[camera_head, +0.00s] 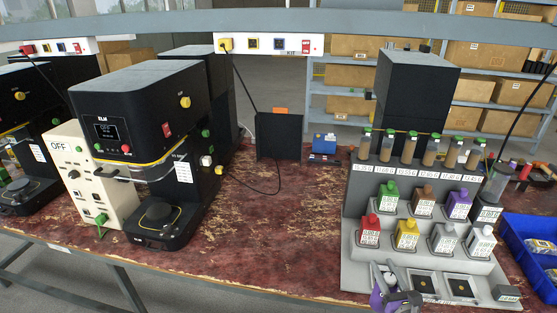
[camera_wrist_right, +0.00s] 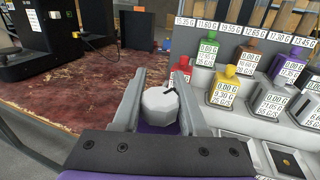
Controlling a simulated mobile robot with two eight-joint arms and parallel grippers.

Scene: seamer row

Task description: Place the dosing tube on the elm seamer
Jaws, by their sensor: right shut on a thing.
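The elm seamer (camera_head: 135,92) is a black machine marked ELM at the left of the bench in the head view. Its round plate (camera_head: 158,215) sits low at the front and looks bare. My right gripper (camera_head: 393,282) is at the bench's front edge, before the grey dispensing rack. In the right wrist view my right gripper (camera_wrist_right: 158,100) is shut on a pale, faceted, round-topped thing, seemingly the dosing tube (camera_wrist_right: 160,108). A small dark mark shows on its top; its lower part is hidden. My left gripper is not in view.
The grey stepped rack (camera_head: 352,268) holds several coloured bottles and green-capped tubes. A blue bin (camera_head: 515,240) stands at the right. A cream OFF panel (camera_head: 78,170) stands beside the seamer. The worn red bench (camera_head: 275,225) is clear between seamer and rack, with a cable behind.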

